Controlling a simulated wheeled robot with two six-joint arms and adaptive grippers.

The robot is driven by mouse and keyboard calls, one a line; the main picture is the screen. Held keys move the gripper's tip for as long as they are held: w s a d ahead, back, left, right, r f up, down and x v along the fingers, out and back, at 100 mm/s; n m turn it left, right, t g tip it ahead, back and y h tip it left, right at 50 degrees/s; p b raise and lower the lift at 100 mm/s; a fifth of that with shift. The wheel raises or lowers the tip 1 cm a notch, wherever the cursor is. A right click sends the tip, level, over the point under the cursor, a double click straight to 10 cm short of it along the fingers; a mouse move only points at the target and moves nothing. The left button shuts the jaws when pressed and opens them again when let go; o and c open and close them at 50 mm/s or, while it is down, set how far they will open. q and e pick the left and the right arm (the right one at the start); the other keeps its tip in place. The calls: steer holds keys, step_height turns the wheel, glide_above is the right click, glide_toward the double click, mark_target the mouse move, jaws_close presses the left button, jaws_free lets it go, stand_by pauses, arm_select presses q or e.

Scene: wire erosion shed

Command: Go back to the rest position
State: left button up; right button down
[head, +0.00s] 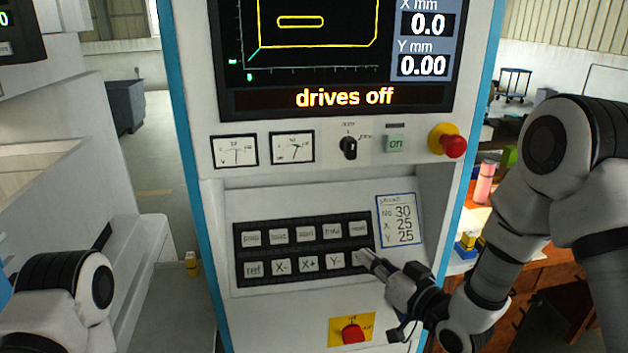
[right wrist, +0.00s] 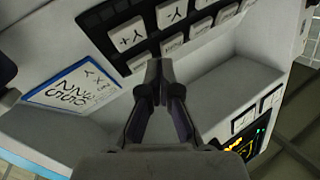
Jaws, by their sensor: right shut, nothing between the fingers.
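My right gripper (head: 372,262) is shut and empty. In the head view its tips are at the right end of the lower key row, over the last key; I cannot tell whether they touch it. In the right wrist view the closed fingers (right wrist: 159,75) point at the key block (right wrist: 112,52), close to the key marked Y+ (right wrist: 131,37). The control cabinet (head: 205,190) stands in front of me, its screen (head: 345,97) reading "drives off". My left arm (head: 62,290) shows at the lower left; its gripper is out of view.
A red mushroom button (head: 453,146) on a yellow base sits right of the "on" button (head: 395,143). A red switch (head: 351,333) on a yellow plate is below the keys, near my right wrist. A note card (head: 399,221) is beside the keys. A wooden bench (head: 545,268) stands behind my right arm.

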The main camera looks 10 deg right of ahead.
steer(key=s+d+f+m+g+h+b, duration=0.15)
steer(key=s+f, duration=0.25)
steer(key=f, duration=0.6)
steer(key=s+f+g+h, duration=0.1)
steer(key=s+f+g, duration=0.3)
steer(key=f, duration=0.5)
steer(key=s+f+m+g+h+b, duration=0.15)
steer(key=s+f, duration=0.35)
steer(key=f, duration=0.5)
steer(key=s+d+f+g+h, duration=0.2)
steer(key=s+d+f+g, duration=0.1)
steer(key=s, duration=0.6)
steer(key=s+d+f+g+h, duration=0.2)
steer(key=s+f+g, duration=0.3)
steer(key=s, duration=0.5)
steer(key=shift+s+d+f+n+g, duration=0.25)
steer(key=shift+d+f+n+g, duration=0.05)
steer(key=shift+d+f+n, duration=0.1)
